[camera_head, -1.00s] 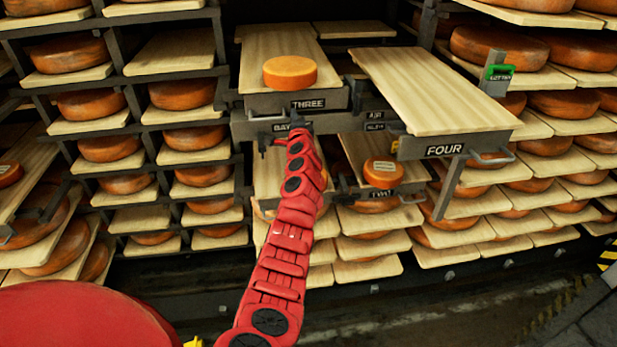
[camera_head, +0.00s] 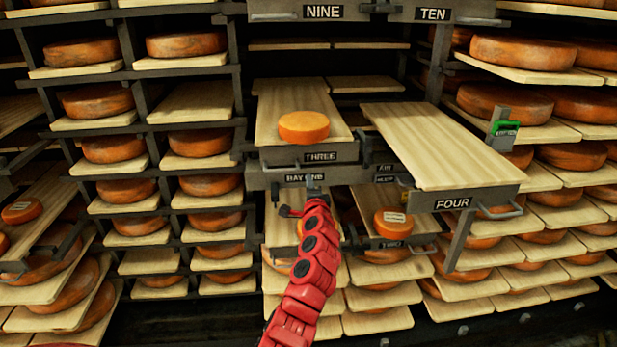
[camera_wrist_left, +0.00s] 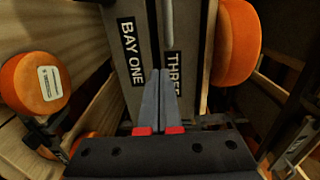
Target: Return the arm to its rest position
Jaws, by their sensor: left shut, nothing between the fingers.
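My left arm's red links (camera_head: 311,262) rise from the bottom middle of the head view. In the left wrist view the gripper's two grey fingers (camera_wrist_left: 160,98) lie together, shut and empty. They point at the BAY ONE and THREE labels; I cannot tell whether they touch the front. My right gripper is in neither view.
Drawer FOUR (camera_head: 428,150) sticks out with a bare board. A cheese wheel (camera_head: 304,126) sits on drawer THREE. A labelled wheel (camera_head: 393,221) sits on a lower pulled-out drawer. A drawer marked NINE (camera_head: 323,13) is overhead. Cheese racks (camera_head: 205,146) fill both sides.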

